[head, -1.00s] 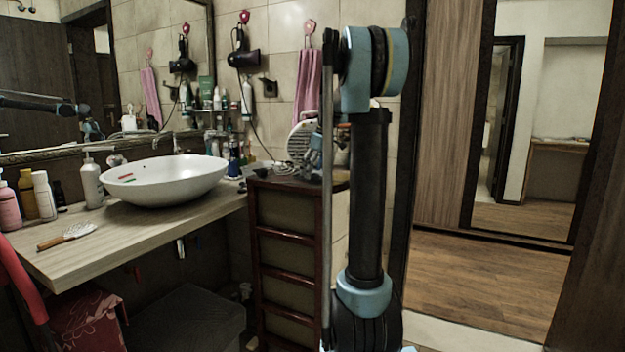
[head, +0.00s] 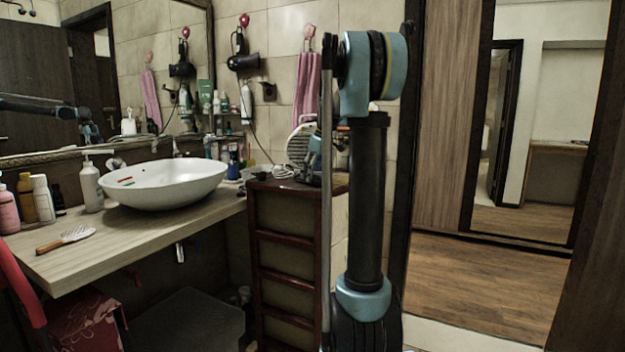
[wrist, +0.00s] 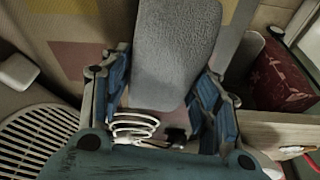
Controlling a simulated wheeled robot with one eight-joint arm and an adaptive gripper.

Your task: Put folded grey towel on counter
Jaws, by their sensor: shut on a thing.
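The folded grey towel (wrist: 175,50) is between the two blue-padded fingers of my gripper (wrist: 163,85) in the wrist view. The gripper is shut on it, and the towel's far end sticks out beyond the fingers. In the head view my upright arm link hides most of the gripper, and I cannot make out the towel there. The wooden counter (head: 135,235) with the white basin is at the left of the head view, apart from my arm.
The white basin (head: 165,183), a hairbrush (head: 66,239) and several bottles (head: 40,198) occupy parts of the counter. Its front middle is clear. A dark drawer unit (head: 287,230) stands right of it. A red patterned box (head: 88,322) is below.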

